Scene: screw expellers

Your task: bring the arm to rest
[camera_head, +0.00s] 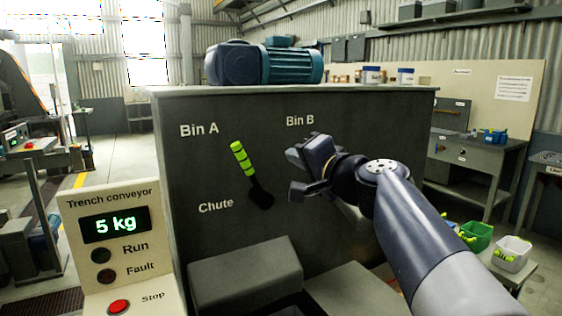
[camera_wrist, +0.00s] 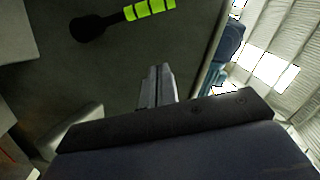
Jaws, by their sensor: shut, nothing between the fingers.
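My arm reaches in from the lower right of the head view. My gripper (camera_head: 297,172) is in front of the dark panel, below the "Bin B" label and to the right of the lever. In the wrist view my gripper (camera_wrist: 158,70) has its two fingers together with nothing between them. The lever (camera_head: 243,160) has a black base and a green banded handle tilted up to the left, towards "Bin A". The lever also shows in the wrist view (camera_wrist: 148,10), apart from my fingers.
The dark cabinet panel (camera_head: 200,160) carries the labels Bin A, Bin B and Chute. A blue motor (camera_head: 265,65) sits on top. A control box (camera_head: 118,250) reads 5 kg, with a red stop button. Grey blocks (camera_head: 245,275) jut out below. Green and white bins (camera_head: 511,252) stand at right.

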